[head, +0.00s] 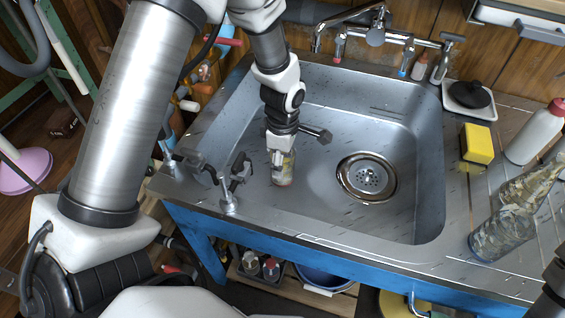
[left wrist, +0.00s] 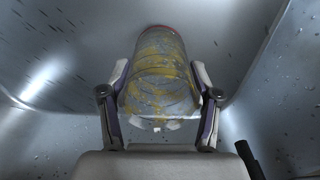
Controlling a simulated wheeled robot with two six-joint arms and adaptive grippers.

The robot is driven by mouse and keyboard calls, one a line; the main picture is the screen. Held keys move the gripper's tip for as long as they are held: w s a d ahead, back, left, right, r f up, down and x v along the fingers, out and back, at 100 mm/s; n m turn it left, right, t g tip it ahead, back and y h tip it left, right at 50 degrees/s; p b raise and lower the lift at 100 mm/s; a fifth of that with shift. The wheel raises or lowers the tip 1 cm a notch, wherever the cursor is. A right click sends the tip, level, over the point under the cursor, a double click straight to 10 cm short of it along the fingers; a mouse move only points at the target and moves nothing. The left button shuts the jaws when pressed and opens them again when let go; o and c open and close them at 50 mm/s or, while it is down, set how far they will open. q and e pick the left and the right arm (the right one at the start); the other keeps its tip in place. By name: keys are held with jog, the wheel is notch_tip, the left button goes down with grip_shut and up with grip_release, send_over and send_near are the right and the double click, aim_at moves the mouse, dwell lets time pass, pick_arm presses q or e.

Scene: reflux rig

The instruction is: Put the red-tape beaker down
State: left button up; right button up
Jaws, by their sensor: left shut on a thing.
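The red-tape beaker (head: 283,178) is a small glass vessel with yellowish stains, low inside the left part of the steel sink. My left gripper (head: 281,152) points down into the sink and is shut on it. In the left wrist view the beaker (left wrist: 158,75) sits between the two fingers, streaked grey and yellow, with a red band at its far end. I cannot tell for sure whether its base touches the sink floor. My right gripper is not seen.
The sink (head: 320,215) has a round drain (head: 367,178) right of the beaker and free floor around it. Taps (head: 375,36) stand behind. Small metal clamps (head: 229,184) stand at the left front rim.

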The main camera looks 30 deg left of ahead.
pick_arm(q)
jog(key=shift+w+f, duration=0.1)
jog(key=shift+f, duration=0.25)
jog(key=shift+f, duration=0.1)
jog(key=o, duration=1.3)
jog(key=shift+o, duration=0.2)
notch_tip(320, 180, up, 12)
jog(key=p, duration=0.3)
